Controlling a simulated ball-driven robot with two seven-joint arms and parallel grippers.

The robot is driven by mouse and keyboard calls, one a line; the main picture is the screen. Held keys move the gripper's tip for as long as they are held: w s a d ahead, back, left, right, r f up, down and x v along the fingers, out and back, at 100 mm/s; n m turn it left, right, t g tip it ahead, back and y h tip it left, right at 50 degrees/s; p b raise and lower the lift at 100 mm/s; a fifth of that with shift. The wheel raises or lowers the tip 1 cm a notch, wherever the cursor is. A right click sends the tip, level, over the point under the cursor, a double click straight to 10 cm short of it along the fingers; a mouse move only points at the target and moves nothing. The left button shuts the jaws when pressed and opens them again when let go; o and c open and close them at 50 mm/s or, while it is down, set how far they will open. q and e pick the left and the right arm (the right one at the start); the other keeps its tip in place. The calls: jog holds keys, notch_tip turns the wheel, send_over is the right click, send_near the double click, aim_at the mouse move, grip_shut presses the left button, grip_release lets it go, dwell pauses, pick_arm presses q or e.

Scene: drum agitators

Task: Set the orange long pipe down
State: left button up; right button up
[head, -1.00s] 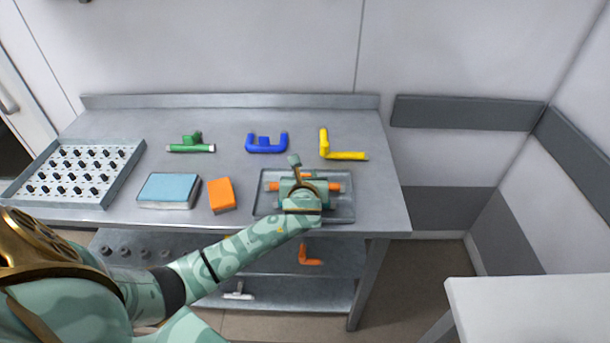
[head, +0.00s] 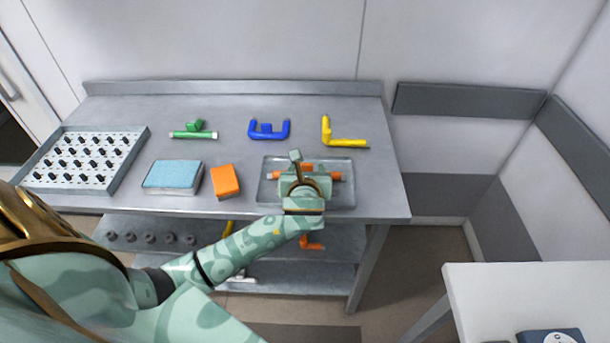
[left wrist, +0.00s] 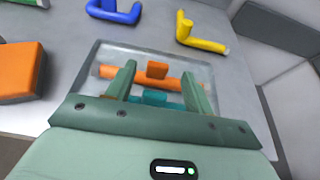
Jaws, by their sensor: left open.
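The orange long pipe (head: 334,176) lies across the clear tray (head: 347,196) on the steel table, with a short stub at its middle. It also shows in the left wrist view (left wrist: 115,73). My left gripper (head: 302,178) is over the tray and hides part of the pipe. In the left wrist view its two fingers (left wrist: 158,80) stand apart, one on each side of the stub, with the pipe passing between and behind them. I cannot tell if they touch it. A teal piece (left wrist: 152,98) shows between the fingers, nearer my wrist. My right gripper is not in view.
Green (head: 194,134), blue (head: 269,135) and yellow (head: 345,141) pipes lie behind the tray. An orange block (head: 225,182), a blue-topped sponge (head: 173,175) and a pegged tray (head: 117,180) are to the left. A white table (head: 500,290) stands at lower right.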

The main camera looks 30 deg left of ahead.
pick_arm(q)
jog(key=p+v, duration=0.1)
jog(key=v, duration=0.5)
jog(key=s+d+f+n+g+h, duration=0.1)
jog(key=s+d+f+n+h, duration=0.25)
jog(key=f+n, duration=0.5)
jog(key=s+d+f+n+g+h, duration=0.1)
jog(key=s+d+f+n+h, duration=0.4)
jog(key=f, duration=0.7)
jog(key=s+a+f+n+g+y, duration=0.1)
jog(key=s+a+f+n+g, duration=0.15)
jog(key=s+f, duration=0.4)
jog(key=s+a+f+n+g+y, duration=0.1)
jog(key=s+f+n+g, duration=0.15)
jog(key=s+f, duration=0.4)
jog(key=s+a+f+n+g+p, duration=0.1)
jog(key=s+f+n, duration=0.2)
jog(key=s, duration=0.7)
jog(key=s+a+f+n+g+p, duration=0.1)
jog(key=s+f+n, duration=0.3)
jog(key=s, duration=0.7)
jog(key=shift+s+f+n+g, duration=0.2)
jog(key=shift+f+n+g, duration=0.15)
jog(key=shift+g, duration=0.35)
jog(key=shift+a+h, duration=0.15)
jog(key=shift+h, duration=0.1)
